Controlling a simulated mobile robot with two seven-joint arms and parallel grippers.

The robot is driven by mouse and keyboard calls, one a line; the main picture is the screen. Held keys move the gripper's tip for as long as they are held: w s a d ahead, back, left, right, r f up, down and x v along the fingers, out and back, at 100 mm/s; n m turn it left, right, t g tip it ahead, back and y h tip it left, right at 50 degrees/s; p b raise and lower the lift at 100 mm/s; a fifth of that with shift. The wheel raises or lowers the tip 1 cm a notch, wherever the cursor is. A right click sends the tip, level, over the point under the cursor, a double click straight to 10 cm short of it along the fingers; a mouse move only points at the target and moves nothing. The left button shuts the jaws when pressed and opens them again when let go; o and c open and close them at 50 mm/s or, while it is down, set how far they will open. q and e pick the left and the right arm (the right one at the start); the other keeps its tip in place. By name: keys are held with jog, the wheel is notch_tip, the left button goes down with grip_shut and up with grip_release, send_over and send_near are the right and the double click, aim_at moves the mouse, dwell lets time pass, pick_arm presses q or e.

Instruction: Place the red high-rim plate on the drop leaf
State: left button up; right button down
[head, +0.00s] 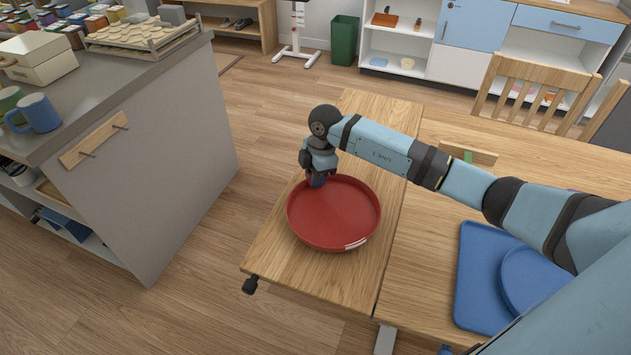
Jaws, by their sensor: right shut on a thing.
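The red high-rim plate (338,215) is over the drop leaf (290,262), the narrow wooden panel along the table's left side. It looks level, and I cannot tell whether its underside touches the leaf. My right gripper (317,182) is shut on the plate's far left rim, reaching in from the right. The fingertips are partly hidden by the wrist and the rim. My left gripper is not in view.
The wooden table (425,262) joins the leaf on the right, with a blue tray (473,275) and a blue plate (535,283) on it. A grey counter (165,160) stands at left across open floor. A chair (545,90) is behind the table.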

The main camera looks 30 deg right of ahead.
jog(key=shift+f, duration=0.95)
jog(key=c, duration=1)
grip_release()
jog(key=shift+f, duration=0.1)
jog(key=shift+o, duration=0.2)
jog(key=r, duration=0.4)
jog(key=d+r+p, duration=0.1)
jog(key=r, duration=0.7)
jog(key=shift+s+d+r, duration=0.1)
jog(key=shift+d, duration=0.3)
